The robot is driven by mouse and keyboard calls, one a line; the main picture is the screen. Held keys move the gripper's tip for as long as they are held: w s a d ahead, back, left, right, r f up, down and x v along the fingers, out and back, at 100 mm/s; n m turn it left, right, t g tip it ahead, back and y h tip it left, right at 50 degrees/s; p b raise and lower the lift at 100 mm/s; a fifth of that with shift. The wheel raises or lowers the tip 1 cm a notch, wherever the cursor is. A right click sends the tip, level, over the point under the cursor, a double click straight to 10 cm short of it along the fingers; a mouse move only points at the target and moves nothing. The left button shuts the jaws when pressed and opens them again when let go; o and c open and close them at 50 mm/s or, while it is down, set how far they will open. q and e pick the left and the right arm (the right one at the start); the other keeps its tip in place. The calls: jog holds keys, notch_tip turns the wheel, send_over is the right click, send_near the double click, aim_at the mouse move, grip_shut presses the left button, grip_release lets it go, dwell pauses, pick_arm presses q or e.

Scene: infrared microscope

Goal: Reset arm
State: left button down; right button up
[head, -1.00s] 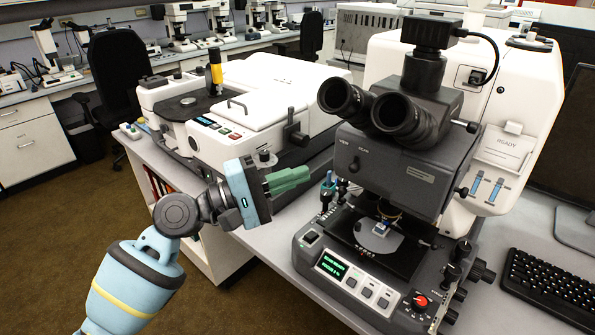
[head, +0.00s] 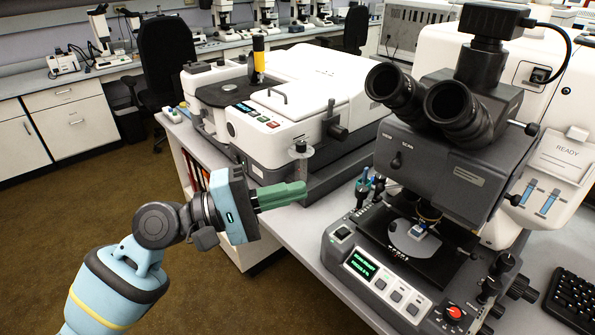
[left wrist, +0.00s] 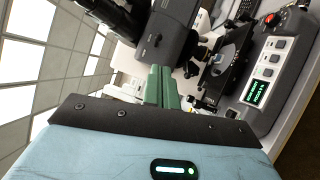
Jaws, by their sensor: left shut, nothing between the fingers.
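My left gripper (head: 283,196) has green fingers that are shut with nothing between them. It hangs in the air left of the microscope, in front of the bench edge, with its fingers pointing right. Its fingers also show in the left wrist view (left wrist: 162,88), close together. The dark grey infrared microscope (head: 440,140) stands on the bench with a lit green display (head: 362,266) and a red knob. A small sample on a pale round holder (head: 418,235) sits on its stage. My right gripper is not in view.
A white bench instrument (head: 300,95) with a yellow-topped part stands behind my left gripper. A keyboard (head: 572,297) lies at the right. A black chair (head: 168,60) stands on the brown floor at the back left. The floor at the left is clear.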

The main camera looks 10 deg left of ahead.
pick_arm(q)
jog(key=shift+f, duration=0.1)
jog(key=s+a+f+t+y+p, duration=0.1)
jog(key=s+a+f+t+y, duration=0.15)
jog(key=f, duration=0.65)
jog(key=s+a+f+t+y+p, duration=0.15)
jog(key=f+y, duration=0.25)
jog(key=f, duration=0.4)
jog(key=s+a+f+t+y, duration=0.1)
jog(key=s+a+f+y, duration=0.15)
jog(key=f, duration=0.65)
jog(key=s+a+f+m+g+y, duration=0.1)
jog(key=s+f, duration=0.3)
jog(key=s, duration=0.4)
jog(key=s+a+f+m+g+y+p, duration=0.1)
jog(key=s+a+f+m+y, duration=0.2)
jog(key=s, duration=0.5)
jog(key=s+a+f+m+g+y, duration=0.1)
jog(key=s+a+f+m+y, duration=0.1)
jog(key=s+f, duration=0.5)
jog(key=shift+s+m+y+p, duration=0.4)
jog(key=shift+m+y, duration=0.2)
jog(key=shift+m, duration=0.3)
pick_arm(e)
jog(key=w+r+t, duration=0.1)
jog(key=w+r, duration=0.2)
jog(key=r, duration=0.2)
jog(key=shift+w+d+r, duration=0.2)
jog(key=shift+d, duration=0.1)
